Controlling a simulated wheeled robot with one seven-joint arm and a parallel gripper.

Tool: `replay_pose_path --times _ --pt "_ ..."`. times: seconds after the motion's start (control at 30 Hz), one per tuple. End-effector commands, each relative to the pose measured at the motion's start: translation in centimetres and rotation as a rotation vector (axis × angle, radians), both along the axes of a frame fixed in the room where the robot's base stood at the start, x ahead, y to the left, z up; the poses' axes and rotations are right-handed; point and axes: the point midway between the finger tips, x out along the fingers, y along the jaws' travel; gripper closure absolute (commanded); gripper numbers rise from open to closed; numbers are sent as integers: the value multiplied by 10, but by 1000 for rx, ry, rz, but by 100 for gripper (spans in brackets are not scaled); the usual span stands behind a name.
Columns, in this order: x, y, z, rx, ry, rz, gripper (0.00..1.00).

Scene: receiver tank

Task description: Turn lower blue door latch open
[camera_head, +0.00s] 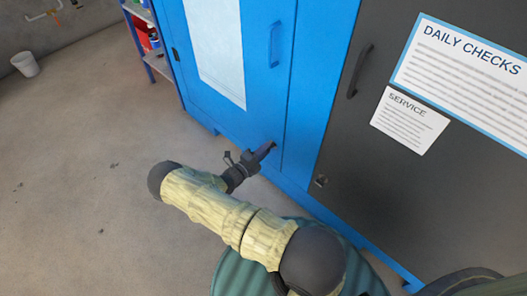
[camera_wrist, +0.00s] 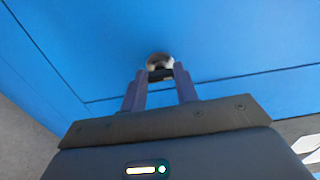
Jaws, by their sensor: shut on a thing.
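The blue door (camera_head: 222,75) stands upright with a blue handle (camera_head: 275,44) near its upper right edge. My gripper (camera_head: 266,150) is at the lower right of this door in the head view. In the wrist view the lower latch (camera_wrist: 160,66) shows as a round metal base with a dark part in front of it. My gripper's two fingers (camera_wrist: 161,80) reach to this latch and are shut on its dark part. The fingers hide some of the latch, and its exact turn angle is hard to tell. The blue door looks closed.
A dark grey door (camera_head: 400,185) with a black handle (camera_head: 359,70) and a small latch (camera_head: 320,181) is at the right. A green ribbed drum (camera_head: 228,270) stands close below my arm. A shelf (camera_head: 150,45) and a white bucket (camera_head: 25,64) are at the left.

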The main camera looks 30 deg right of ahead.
Motion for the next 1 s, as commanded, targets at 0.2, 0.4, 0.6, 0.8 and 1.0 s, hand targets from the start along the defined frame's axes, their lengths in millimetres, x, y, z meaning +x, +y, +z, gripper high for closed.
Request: replay_pose_path --times 0.2,0.4,0.6,0.8,1.0 --pt "-1 0 -1 2 3 -1 52" --pt "0 0 -1 1 1 0 48" --pt "-1 4 0 2 1 0 48" --pt "-9 27 2 2 1 2 48" --pt "-23 64 2 2 1 3 48"
